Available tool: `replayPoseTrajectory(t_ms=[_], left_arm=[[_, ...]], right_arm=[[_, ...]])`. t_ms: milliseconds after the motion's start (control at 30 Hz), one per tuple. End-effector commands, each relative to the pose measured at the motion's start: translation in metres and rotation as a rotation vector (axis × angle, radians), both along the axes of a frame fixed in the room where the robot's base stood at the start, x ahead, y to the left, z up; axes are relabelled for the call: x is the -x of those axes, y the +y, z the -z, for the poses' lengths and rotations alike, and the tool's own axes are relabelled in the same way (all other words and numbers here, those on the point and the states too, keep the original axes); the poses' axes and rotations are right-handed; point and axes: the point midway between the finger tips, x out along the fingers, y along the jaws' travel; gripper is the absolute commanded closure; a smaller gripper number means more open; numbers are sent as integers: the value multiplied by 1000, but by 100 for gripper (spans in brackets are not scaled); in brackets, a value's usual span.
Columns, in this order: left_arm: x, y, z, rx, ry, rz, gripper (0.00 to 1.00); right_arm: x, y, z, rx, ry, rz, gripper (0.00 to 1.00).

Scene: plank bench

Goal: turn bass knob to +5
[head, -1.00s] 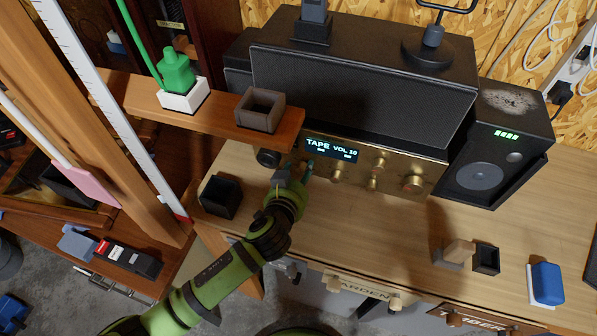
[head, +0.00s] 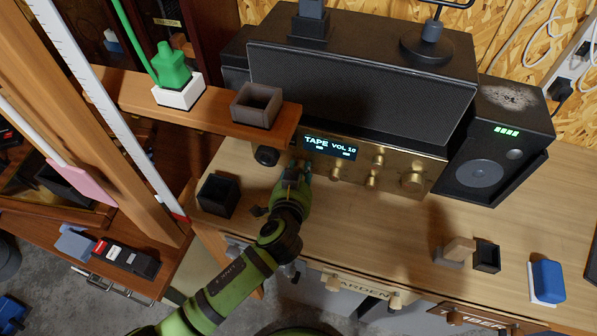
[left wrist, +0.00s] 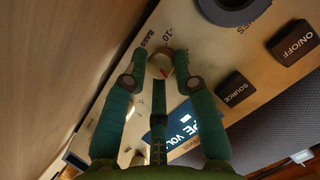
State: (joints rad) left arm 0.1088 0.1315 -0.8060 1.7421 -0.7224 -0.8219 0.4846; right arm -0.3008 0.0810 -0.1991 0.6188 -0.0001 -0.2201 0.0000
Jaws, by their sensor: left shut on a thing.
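The bass knob (left wrist: 160,65) is a small brass knob with a reddish pointer mark, on the amplifier's brass front panel (head: 398,167). The word BASS and a "-10" mark are printed beside it in the left wrist view. My left gripper (head: 302,168) is at the panel's left part, just below the lit display (head: 331,146), which reads TAPE VOL 10. In the left wrist view its green fingers (left wrist: 161,75) are closed on the two sides of the bass knob. The gripper hides the knob in the head view. The exact setting is too small to read. My right gripper is not in view.
More brass knobs, including a large one (head: 413,181), sit right of my gripper. A wooden shelf (head: 215,125) with a dark open box (head: 257,104) juts close above left. A black box (head: 218,196) stands on the bench to the left. The bench (head: 350,225) in front is mostly clear.

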Motion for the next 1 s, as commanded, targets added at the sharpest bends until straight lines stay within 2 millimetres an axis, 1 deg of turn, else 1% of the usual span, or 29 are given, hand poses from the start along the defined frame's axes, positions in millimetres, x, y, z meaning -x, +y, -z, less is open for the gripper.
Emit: replayPoseTrajectory(t_ms=[33, 600, 800, 1000], left_arm=[[1, 1, 5, -44, -6, -6, 100], [1, 0, 9, -536, -166, -7, 100], [1, 0, 8, -654, -204, -7, 100], [1, -1, 7, -725, -229, -8, 100]], right_arm=[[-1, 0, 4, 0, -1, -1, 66], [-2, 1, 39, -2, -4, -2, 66], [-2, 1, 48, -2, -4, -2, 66], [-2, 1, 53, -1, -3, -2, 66]])
